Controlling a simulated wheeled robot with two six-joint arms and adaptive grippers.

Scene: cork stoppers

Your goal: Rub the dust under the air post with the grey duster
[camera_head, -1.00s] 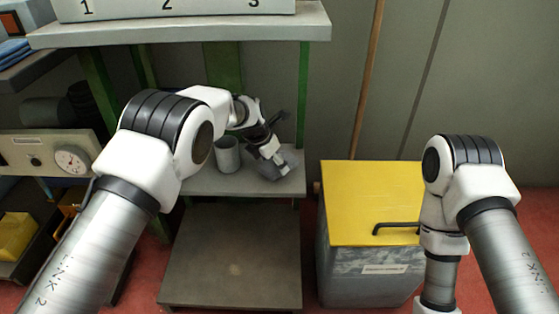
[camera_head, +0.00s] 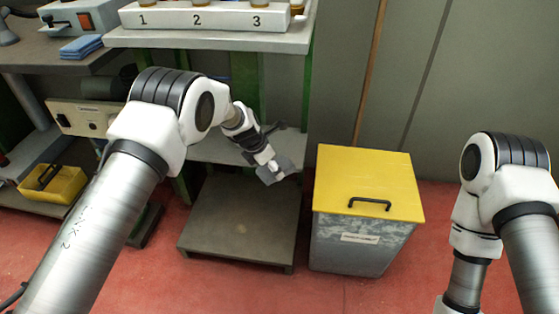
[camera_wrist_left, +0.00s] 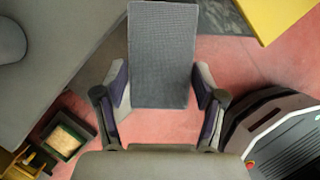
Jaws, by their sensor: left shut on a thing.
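My left gripper (camera_head: 268,163) is shut on the grey duster (camera_head: 280,171), a flat grey pad held in front of the middle shelf (camera_head: 225,150) edge and above the lower platform. In the left wrist view the duster (camera_wrist_left: 162,55) sticks out, textured face showing, between the two fingers of my left gripper (camera_wrist_left: 160,95). Red floor shows around it below. I cannot make out the dust or tell which thing is the air post. My right gripper is outside the frame; only the right arm shows.
The bare lower platform (camera_head: 235,220) lies below the duster. A grey bin with a yellow lid (camera_head: 365,180) stands to its right. A white rack numbered 1 to 3 (camera_head: 200,17) is on the top shelf. A yellow crate (camera_head: 60,184) is at left. Red floor is open in front.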

